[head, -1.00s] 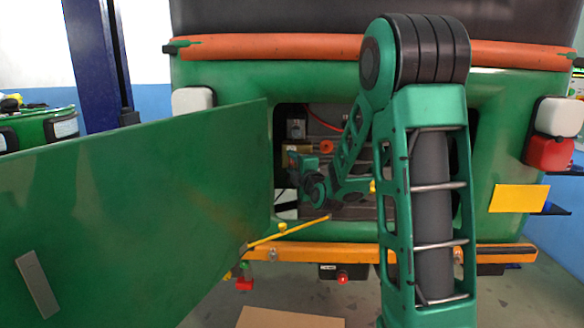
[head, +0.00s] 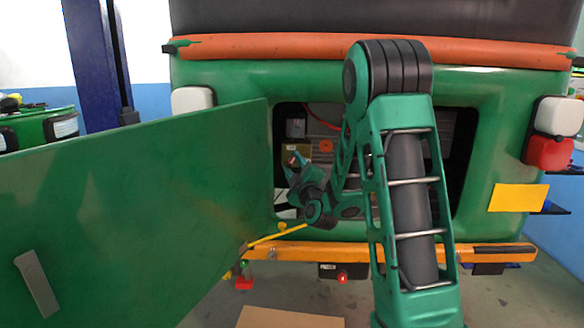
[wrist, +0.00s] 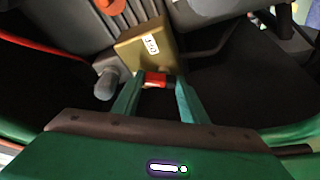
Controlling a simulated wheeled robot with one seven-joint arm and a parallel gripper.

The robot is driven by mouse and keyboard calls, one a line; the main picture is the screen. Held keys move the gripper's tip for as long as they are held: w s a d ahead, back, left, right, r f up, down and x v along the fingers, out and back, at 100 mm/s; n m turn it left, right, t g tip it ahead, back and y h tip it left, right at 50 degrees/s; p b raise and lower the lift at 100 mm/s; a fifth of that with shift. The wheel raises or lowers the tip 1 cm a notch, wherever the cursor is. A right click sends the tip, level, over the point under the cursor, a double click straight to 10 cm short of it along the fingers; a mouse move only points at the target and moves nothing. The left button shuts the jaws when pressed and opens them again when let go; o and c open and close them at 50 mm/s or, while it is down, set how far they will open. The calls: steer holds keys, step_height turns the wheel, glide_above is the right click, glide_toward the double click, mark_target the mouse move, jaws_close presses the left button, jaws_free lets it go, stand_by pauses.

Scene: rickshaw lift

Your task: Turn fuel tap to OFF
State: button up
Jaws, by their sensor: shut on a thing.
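The fuel tap (wrist: 155,78) shows in the wrist view as a small red part between my fingertips, just below a brass-coloured box with a white label. My gripper (wrist: 156,86) has both fingers around this red part and is shut on it. In the head view my gripper (head: 296,160) is inside the open rear compartment, near its left side, with a speck of red at the fingers. The tap is mostly hidden there by my gripper. I cannot read any tap marking or its exact angle.
The brass box (wrist: 146,46) sits right behind the tap, with a grey rounded part (wrist: 106,84) beside it. A large green door (head: 150,210) stands open on the left. A yellow rod (head: 278,233) crosses the compartment's lower edge. An orange knob (head: 326,146) is nearby.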

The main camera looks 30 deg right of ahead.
steer(key=shift+a+f+m, duration=0.1)
steer(key=shift+a+m, duration=0.05)
steer(key=shift+m, duration=0.75)
steer(key=shift+f+m+h, duration=0.15)
steer(key=shift+m+h, duration=0.85)
steer(key=shift+m, duration=0.85)
steer(key=shift+f+m+h, duration=0.15)
steer(key=shift+m+h, duration=0.85)
steer(key=shift+m, duration=1.15)
steer(key=o, duration=1)
steer(key=shift+f, duration=0.1)
steer(key=shift+o, duration=0.2)
steer(key=shift+t, duration=0.3)
steer(key=v, duration=1)
steer(key=shift+s+a, duration=0.15)
steer(key=shift+s, duration=0.1)
